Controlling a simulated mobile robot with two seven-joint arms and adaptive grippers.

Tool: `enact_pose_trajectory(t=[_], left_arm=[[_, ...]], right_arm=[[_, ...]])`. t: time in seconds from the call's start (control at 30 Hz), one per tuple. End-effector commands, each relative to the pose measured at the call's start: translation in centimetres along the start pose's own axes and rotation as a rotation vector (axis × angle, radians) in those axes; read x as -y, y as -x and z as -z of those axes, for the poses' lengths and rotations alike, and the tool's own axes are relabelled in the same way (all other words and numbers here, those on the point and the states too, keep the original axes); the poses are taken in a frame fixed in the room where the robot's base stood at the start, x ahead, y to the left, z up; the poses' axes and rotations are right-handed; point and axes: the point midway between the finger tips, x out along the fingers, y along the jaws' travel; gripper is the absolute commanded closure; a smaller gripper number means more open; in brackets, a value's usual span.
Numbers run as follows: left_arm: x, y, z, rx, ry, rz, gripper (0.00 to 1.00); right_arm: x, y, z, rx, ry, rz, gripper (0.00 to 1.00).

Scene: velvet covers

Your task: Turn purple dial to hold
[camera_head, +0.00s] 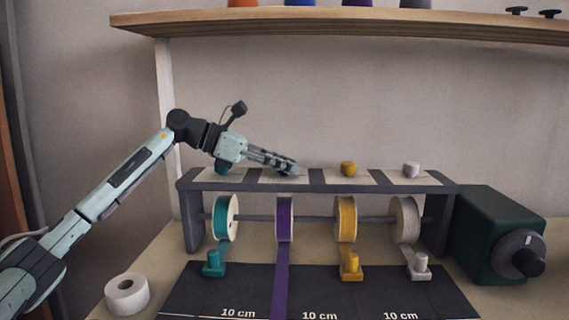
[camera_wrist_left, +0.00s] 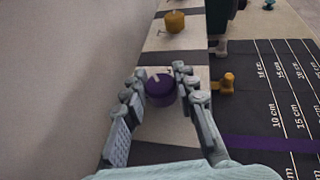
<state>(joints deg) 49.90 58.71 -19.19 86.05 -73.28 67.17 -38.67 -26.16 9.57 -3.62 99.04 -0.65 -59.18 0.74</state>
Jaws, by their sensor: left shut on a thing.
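The purple dial (camera_wrist_left: 160,90) sits on a pale plate on top of the rack, with a light pointer mark on its top. My left gripper (camera_wrist_left: 158,88) has its fingers on both sides of the dial and is shut on it. In the head view the left gripper (camera_head: 293,169) reaches in from the left over the second plate and hides the dial. A purple ribbon spool (camera_head: 285,219) hangs below, its ribbon running down over the dark mat. Any label on the plate is too small or hidden to read. My right gripper is not in view.
A yellow dial (camera_head: 348,169) and a white dial (camera_head: 411,170) stand to the right on the rack (camera_head: 320,188). A wooden shelf (camera_head: 350,27) hangs above. A green box with a crank (camera_head: 500,235) stands right, a white roll (camera_head: 127,293) front left.

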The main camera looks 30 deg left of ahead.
Motion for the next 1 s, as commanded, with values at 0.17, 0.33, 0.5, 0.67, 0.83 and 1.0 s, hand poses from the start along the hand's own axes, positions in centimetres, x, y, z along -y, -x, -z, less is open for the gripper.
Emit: enact_pose_trajectory(t=[0.17, 0.33, 0.5, 0.67, 0.83, 1.0], left_arm=[[0.0, 0.0, 0.1, -0.002, -0.001, -0.001, 0.65], [0.0, 0.0, 0.1, -0.002, 0.000, -0.001, 0.50], [0.0, 0.0, 0.1, -0.002, 0.000, -0.001, 0.50], [-0.1, 0.6, 0.1, -0.002, 0.001, -0.002, 0.50], [-0.1, 3.4, 0.1, -0.004, 0.001, -0.006, 0.50], [-0.1, 7.2, 0.1, -0.004, 0.002, -0.005, 0.50]], right_arm=[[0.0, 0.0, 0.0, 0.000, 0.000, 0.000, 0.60], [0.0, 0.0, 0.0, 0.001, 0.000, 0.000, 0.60], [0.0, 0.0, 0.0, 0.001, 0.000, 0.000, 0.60], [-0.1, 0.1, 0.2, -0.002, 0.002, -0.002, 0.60], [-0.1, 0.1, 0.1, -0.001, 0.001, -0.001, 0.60], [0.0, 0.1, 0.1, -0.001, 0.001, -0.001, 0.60]])
